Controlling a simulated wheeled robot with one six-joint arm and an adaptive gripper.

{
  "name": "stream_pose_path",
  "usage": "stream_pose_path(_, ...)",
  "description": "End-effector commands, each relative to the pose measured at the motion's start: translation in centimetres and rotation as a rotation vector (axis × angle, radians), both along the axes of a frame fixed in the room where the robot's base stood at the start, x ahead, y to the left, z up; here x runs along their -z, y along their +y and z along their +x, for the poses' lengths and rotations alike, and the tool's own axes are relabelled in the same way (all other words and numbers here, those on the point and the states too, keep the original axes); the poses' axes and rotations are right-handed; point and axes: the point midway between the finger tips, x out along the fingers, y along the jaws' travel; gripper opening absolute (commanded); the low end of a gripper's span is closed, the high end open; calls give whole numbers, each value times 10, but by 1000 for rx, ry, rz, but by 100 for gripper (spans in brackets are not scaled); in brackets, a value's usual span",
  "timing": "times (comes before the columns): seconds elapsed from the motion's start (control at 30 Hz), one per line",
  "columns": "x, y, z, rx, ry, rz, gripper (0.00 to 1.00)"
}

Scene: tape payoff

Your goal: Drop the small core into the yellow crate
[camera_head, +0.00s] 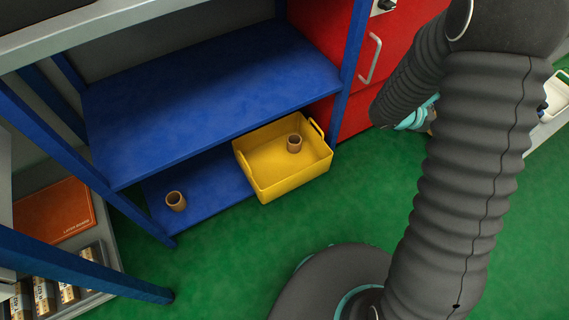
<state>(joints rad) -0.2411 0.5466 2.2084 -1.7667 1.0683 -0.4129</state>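The yellow crate (268,190) stands at the front right of the lower blue shelf, its front part reaching out over the green floor. A brown cardboard core (294,144) stands upright inside it, towards the back right. A second brown core (176,201) stands upright on the lower blue shelf, left of the crate and apart from it. The two look much alike, the one in the crate slightly smaller in the picture. My arm fills the right side, and my gripper's fingers cannot be made out behind it.
The upper blue shelf (200,95) overhangs the lower one, with blue posts at its corners. A red cabinet (330,35) with a handle stands right of the rack. At lower left are an orange box (55,212) and several small boxes.

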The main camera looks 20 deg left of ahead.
Motion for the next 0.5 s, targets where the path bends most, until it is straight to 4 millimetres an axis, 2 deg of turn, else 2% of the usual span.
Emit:
stream_pose_path(0.03,12,-4,-4,81,3,-1,26)
stream_pose_path(0.27,55,-13,-41,494,1,-1,26)
stream_pose_path(0.37,75,-8,-62,686,1,-3,26)
stream_pose_path(0.5,104,8,-93,958,0,-4,26)
